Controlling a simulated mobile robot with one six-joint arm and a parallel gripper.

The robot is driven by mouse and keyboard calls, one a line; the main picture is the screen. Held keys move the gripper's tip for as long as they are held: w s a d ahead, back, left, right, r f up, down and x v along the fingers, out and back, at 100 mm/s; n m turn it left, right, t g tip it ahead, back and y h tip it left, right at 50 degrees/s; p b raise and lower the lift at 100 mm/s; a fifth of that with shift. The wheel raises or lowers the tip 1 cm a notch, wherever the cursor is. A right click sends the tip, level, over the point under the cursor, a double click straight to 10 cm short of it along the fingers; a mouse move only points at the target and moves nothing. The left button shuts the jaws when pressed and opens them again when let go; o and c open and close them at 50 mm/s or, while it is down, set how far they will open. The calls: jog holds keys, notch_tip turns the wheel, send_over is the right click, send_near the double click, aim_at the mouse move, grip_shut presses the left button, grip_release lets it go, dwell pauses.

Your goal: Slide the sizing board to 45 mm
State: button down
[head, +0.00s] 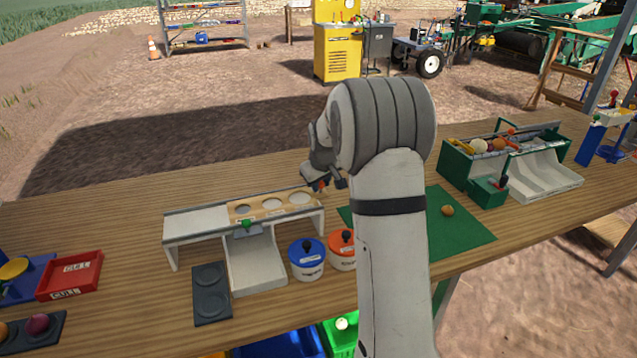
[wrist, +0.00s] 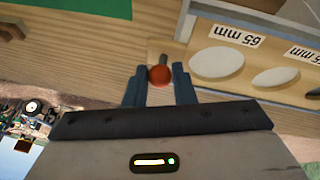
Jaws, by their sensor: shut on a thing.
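The tan sizing board (head: 257,208) lies in the white stand (head: 195,222) on the table, with several round holes showing at the stand's right part. The board also shows in the wrist view (wrist: 200,88), with two oval-looking holes and paper size labels; the nearer label reads 65 mm. A red ball knob (wrist: 160,75) on a short dark stem is at the board's end. My gripper (head: 320,184) is at the right end of the stand. In the wrist view, my gripper (wrist: 160,90) has its two fingers on either side of the knob, shut on it.
A blue-lidded pot (head: 307,262) and an orange-lidded pot (head: 341,245) stand in front of the stand. A red cull tray (head: 70,275) is at the left. A green mat (head: 470,225) with an onion (head: 448,210) lies right of my arm.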

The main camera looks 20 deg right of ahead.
jog(key=shift+d, duration=0.1)
jog(key=c, duration=1.1)
grip_release()
jog(key=shift+r+p, duration=1.8)
jog(key=shift+r, duration=1.25)
